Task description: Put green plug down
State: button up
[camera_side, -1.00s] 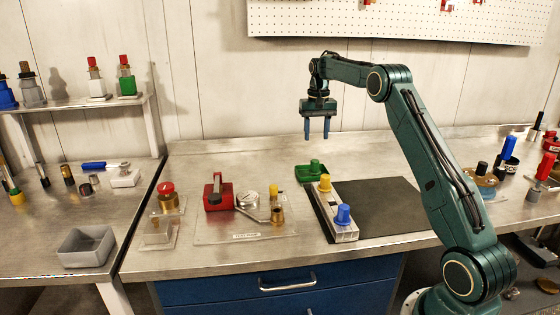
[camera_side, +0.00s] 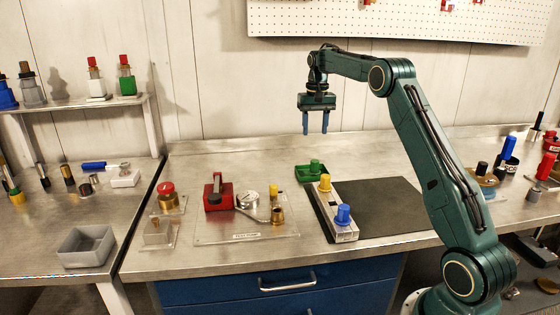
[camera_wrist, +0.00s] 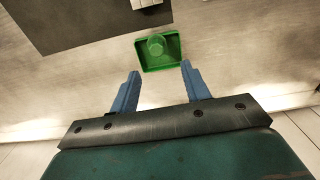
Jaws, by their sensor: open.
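The green plug (camera_side: 315,164) stands in a shallow green tray (camera_side: 303,179) on the metal bench, behind the grey block. In the wrist view the plug (camera_wrist: 156,44) sits in the tray (camera_wrist: 161,65), ahead of my fingertips and between their lines. My gripper (camera_side: 316,132) hangs well above the bench, fingers pointing down, open and empty. Its two blue fingers also show apart in the wrist view (camera_wrist: 160,73). Nothing touches them.
A grey block (camera_side: 334,208) with a yellow plug (camera_side: 325,181) and a blue plug (camera_side: 343,213) lies at the left edge of a dark mat (camera_side: 385,208). A clear plate with a red box (camera_side: 217,195) and brass fittings is to the left. The mat's right part is clear.

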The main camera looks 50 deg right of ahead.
jog(key=s+a+r+n+t, duration=0.1)
jog(key=s+a+r, duration=0.3)
jog(key=a, duration=0.3)
jog(key=s+a+r+n+t, duration=0.1)
jog(key=s+a+r+n, duration=0.2)
jog(key=a, duration=0.4)
jog(key=s+a+r, duration=0.4)
jog(key=a+r, duration=0.1)
jog(key=a, duration=0.2)
jog(key=s+a+f+n+t, duration=0.1)
jog(key=s+a+f, duration=0.1)
jog(key=s+a, duration=0.2)
jog(key=s+a+f+n+t, duration=0.1)
jog(key=s+a+f+n, duration=0.1)
jog(key=s, duration=0.7)
jog(key=s+a+f+n+t, duration=0.1)
jog(key=s+a+f, duration=0.2)
jog(key=s+a, duration=0.3)
jog(key=shift+s+f+n, duration=0.35)
jog(key=shift+s+n, duration=0.05)
jog(key=shift+s, duration=0.2)
